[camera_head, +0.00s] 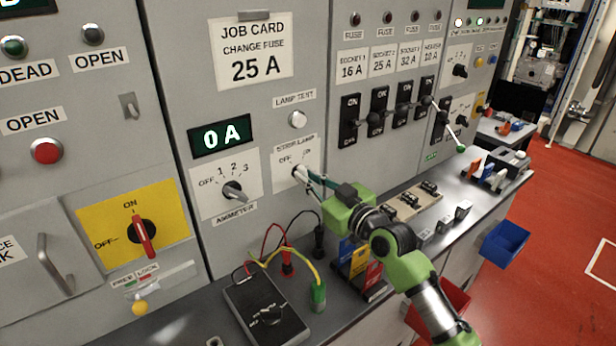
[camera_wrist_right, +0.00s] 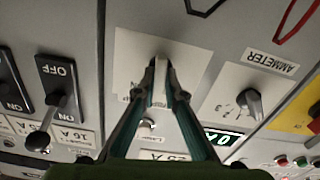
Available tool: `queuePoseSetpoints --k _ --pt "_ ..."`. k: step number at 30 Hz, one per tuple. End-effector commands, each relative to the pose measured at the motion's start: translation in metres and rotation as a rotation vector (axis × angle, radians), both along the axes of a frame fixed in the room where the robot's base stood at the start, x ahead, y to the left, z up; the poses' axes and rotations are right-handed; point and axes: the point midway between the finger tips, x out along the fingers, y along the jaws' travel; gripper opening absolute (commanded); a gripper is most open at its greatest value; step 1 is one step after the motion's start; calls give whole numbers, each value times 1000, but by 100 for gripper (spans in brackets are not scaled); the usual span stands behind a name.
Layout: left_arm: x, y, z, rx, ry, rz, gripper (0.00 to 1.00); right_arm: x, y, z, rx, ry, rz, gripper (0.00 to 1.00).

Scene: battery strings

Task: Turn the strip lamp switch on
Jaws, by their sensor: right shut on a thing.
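The strip lamp switch is a small rotary knob (camera_head: 299,171) on a white plate (camera_head: 283,160) marked OFF and ON, under the lamp test button. My right gripper (camera_head: 306,174) reaches it from the right and is shut on the knob. My left gripper is not in view.
The ammeter selector (camera_head: 234,190) and a 0 A display (camera_head: 221,136) are left of the switch. Black fuse switches (camera_head: 349,120) stand to the right. On the bench below are a multimeter (camera_head: 266,310) with leads and a card holder (camera_head: 358,268).

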Motion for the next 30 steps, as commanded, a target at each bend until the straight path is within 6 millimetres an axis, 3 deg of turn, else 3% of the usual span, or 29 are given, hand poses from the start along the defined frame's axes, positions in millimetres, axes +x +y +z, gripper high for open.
queuePoseSetpoints --k 15,30 --pt "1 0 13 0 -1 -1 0 2 -2 1 380 274 0 0" --pt "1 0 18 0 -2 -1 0 2 -3 0 560 405 0 0"
